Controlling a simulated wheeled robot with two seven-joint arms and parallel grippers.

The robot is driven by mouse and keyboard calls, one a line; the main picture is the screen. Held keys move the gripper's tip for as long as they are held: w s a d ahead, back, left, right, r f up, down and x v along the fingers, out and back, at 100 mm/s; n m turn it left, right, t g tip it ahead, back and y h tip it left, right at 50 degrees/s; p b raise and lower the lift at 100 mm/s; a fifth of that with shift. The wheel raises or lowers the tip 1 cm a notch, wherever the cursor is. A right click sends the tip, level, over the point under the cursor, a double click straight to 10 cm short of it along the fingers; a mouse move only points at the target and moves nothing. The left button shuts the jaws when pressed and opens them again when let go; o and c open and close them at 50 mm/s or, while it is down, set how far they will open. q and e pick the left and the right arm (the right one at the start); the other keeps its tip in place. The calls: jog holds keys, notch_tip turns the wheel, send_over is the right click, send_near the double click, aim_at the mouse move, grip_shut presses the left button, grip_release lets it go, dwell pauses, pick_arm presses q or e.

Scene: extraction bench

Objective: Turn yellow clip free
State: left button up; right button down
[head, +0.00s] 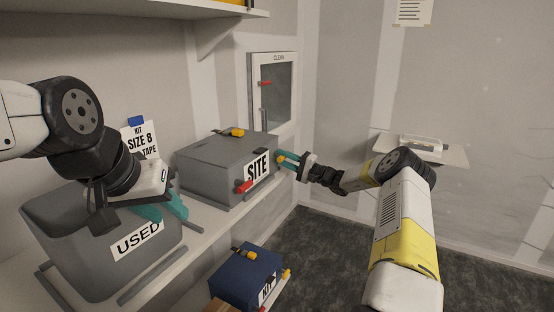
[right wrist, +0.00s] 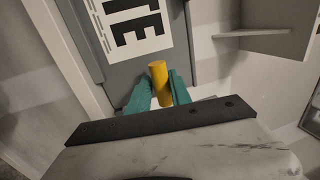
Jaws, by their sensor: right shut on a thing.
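A grey lidded box labelled SITE (head: 221,160) stands on the shelf. A yellow clip (right wrist: 159,82) is on its front side, beside the label. My right gripper (head: 287,160) has its teal fingers around this clip; in the right wrist view (right wrist: 160,92) they are shut on it, with its round end showing between them. A red clip (head: 243,187) sits at the label's other side, and another yellow piece (head: 236,132) is on top of the lid.
The grey open USED bin (head: 60,225) stands on the shelf at left, with a SIZE 8 tape card (head: 141,139) behind it. A blue KIT box (head: 246,275) is below. A CLEAN wall cabinet (head: 272,92) is behind. Floor at right is clear.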

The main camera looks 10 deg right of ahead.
jog(key=shift+a+r, duration=0.1)
jog(key=c, duration=1.3)
grip_release()
jog(key=shift+s+d+f, duration=0.2)
jog(key=shift+s+d, duration=0.1)
jog(key=shift+d, duration=0.2)
jog(key=v, duration=0.6)
jog(key=shift+s+d, duration=0.25)
